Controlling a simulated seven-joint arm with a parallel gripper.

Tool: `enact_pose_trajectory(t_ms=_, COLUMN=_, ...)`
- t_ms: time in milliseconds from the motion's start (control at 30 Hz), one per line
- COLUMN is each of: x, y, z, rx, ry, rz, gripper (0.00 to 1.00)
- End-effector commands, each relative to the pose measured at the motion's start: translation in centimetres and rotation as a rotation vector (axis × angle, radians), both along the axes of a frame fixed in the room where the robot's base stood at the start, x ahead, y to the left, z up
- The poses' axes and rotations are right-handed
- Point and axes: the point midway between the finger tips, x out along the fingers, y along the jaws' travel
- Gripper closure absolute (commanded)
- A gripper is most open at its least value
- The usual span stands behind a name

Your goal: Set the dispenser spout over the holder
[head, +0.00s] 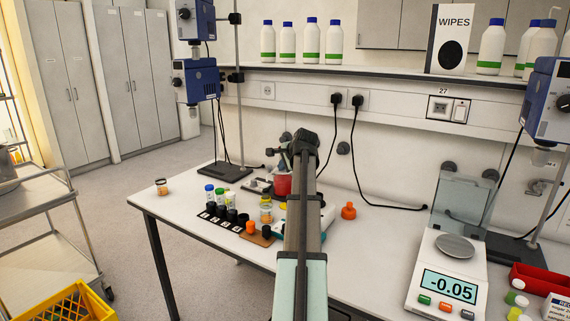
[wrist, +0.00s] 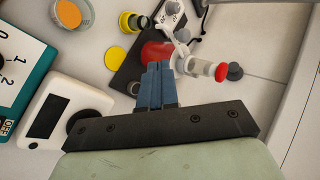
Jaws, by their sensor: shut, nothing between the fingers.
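A red-bodied piece (wrist: 158,52), which looks like the dispenser's body, lies just beyond my fingertips in the wrist view. A clear and white tube (wrist: 200,67) with a red end cap (wrist: 221,72) is beside it, to the right. In the head view the red body (head: 283,184) shows at the back of the bench, left of my arm. My gripper (wrist: 158,67) is shut and empty, its blue fingers together; it overlaps the red body in the picture, and contact cannot be told. My arm hides the gripper in the head view. A dark flat plate (wrist: 126,77) lies beside the fingers; I cannot tell which piece is the holder.
A yellow-rimmed jar (wrist: 131,22), a yellow disc (wrist: 110,53) and a white device (wrist: 65,115) are left of my fingers.

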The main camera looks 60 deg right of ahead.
Motion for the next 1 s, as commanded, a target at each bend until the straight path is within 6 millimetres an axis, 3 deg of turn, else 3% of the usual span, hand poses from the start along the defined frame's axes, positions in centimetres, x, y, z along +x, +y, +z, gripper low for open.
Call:
enact_pose_trajectory(t_ms=300, x=3.6, y=-2.2, z=-3.9, rx=0.002, ry=0.001, rz=0.0, gripper=1.0)
enact_pose_trajectory(t_ms=600, x=6.4, y=-4.0, z=-3.8, rx=0.0, ry=0.001, rz=-0.001, gripper=1.0)
enact_pose_trajectory(t_ms=1000, x=6.9, y=-4.1, z=-3.8, rx=0.001, ry=0.001, rz=-0.001, gripper=1.0)
